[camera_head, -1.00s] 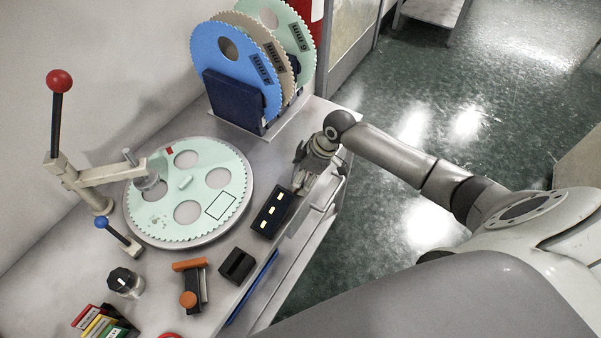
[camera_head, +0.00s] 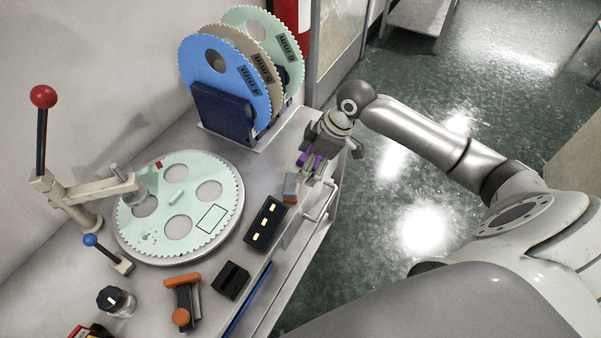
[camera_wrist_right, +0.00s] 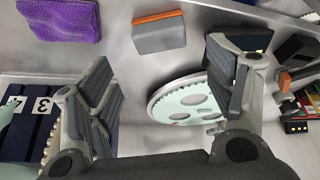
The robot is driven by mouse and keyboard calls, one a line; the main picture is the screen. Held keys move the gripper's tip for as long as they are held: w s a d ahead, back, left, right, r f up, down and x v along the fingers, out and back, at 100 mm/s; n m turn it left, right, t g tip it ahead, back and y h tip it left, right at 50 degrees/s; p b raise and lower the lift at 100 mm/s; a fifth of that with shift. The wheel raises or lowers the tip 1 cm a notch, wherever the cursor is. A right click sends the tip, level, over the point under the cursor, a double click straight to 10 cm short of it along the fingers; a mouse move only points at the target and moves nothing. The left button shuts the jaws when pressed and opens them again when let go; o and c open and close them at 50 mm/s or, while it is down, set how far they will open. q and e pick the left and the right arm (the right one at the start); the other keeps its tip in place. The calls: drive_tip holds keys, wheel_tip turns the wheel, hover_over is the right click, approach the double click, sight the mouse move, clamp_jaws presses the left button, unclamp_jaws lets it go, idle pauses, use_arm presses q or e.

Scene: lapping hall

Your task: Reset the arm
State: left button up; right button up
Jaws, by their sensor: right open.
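My right arm reaches in from the right in the head view. My right gripper (camera_head: 322,158) is over the bench's right edge, with its fingers spread and nothing between them. In the right wrist view the open fingers (camera_wrist_right: 165,75) also stand apart and empty. A grey block with an orange edge (camera_wrist_right: 160,33) lies on the bench beyond the fingers; it also shows just below the gripper in the head view (camera_head: 291,187). A purple pad (camera_wrist_right: 60,20) lies beside it; in the head view the fingers partly hide it. My left gripper is not in view.
A round toothed plate (camera_head: 200,225) lies on the bench beside a red-knobbed lever (camera_head: 42,130). Upright toothed discs (camera_head: 225,85) stand in a dark rack behind. A black box (camera_head: 267,223) lies near the front edge. Open floor is to the right.

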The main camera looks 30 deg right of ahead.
drive_tip(key=shift+s+d+r, duration=0.15)
drive_tip(key=shift+r, duration=0.4)
